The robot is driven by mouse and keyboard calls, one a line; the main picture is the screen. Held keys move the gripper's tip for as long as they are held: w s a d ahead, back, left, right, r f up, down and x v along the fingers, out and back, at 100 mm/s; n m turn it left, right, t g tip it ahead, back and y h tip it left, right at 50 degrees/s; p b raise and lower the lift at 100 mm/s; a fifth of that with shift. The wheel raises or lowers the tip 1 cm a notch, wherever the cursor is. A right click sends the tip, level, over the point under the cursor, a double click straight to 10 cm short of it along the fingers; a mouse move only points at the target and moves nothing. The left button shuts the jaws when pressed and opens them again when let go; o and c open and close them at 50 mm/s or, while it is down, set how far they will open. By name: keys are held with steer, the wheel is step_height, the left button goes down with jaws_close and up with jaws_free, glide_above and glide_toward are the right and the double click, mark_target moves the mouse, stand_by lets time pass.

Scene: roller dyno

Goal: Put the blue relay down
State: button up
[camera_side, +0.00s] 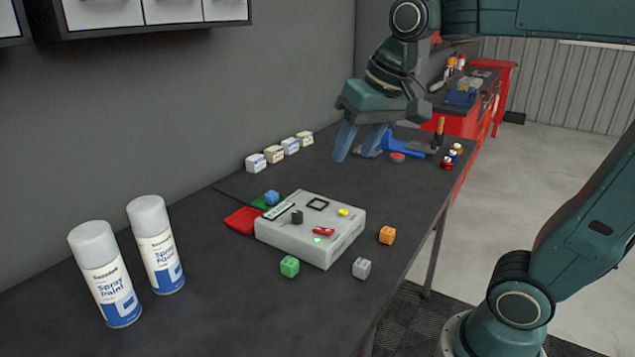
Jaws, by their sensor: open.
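The blue relay appears to be the small blue block (271,197). It rests on or at the green pad (259,203), just behind the grey control box (330,247). The box hides part of the pad. My gripper (354,155) points down toward the far part of the dark table, right of and beyond the blue block. Its two fingers are apart with nothing between them, and it is clear of the block.
A red pad (243,220) lies beside the green one. Green (289,266), grey (361,268) and orange (387,235) blocks lie around the box. Several pale labelled blocks (274,154) line the wall. Spray cans (103,275) stand front left. A blue tool (402,147) lies beyond my gripper.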

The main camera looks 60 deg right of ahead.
steer(key=s+a+f+n+t, duration=0.1)
steer(key=s+f+n, duration=0.3)
steer(key=s, duration=0.6)
step_height(320, 180, down, 3)
steer(key=shift+s+a+r, duration=0.1)
steer(key=shift+s+a, duration=0.2)
steer(key=shift+a, duration=0.05)
stand_by(0.6)
